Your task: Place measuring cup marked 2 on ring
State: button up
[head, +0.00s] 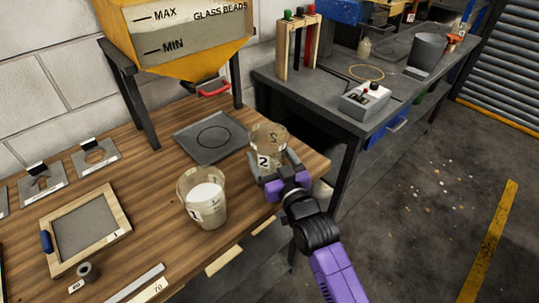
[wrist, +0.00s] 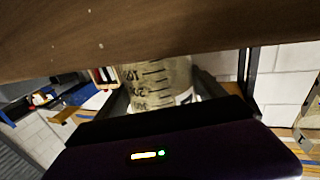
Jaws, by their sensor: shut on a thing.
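The clear measuring cup marked 2 (head: 268,142) is held upright in my gripper (head: 275,172), at the right side of the wooden table. My gripper is shut on the cup's sides. The cup's graduated wall also shows between the fingers in the wrist view (wrist: 158,82). A dark ring outline (head: 198,139) is on a grey square tray (head: 209,156) under the hopper, left of the held cup. The ring looks empty. Whether the cup touches the table is unclear. A second cup marked 1 (head: 206,212), with white contents, stands on the table to the front left.
A yellow hopper (head: 177,62) with a red handle (head: 214,90) stands over the tray on dark legs (head: 143,112). A framed screen (head: 84,228) lies at left. A grey bench (head: 335,125) with a control box (head: 364,101) stands behind right.

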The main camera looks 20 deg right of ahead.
jog(key=shift+f, duration=0.1)
jog(key=o, duration=2)
jog(key=shift+o, duration=0.2)
jog(key=shift+r, duration=0.3)
jog(key=s+b, duration=0.1)
jog(key=s, duration=1.1)
jog(key=shift+a+f, duration=0.15)
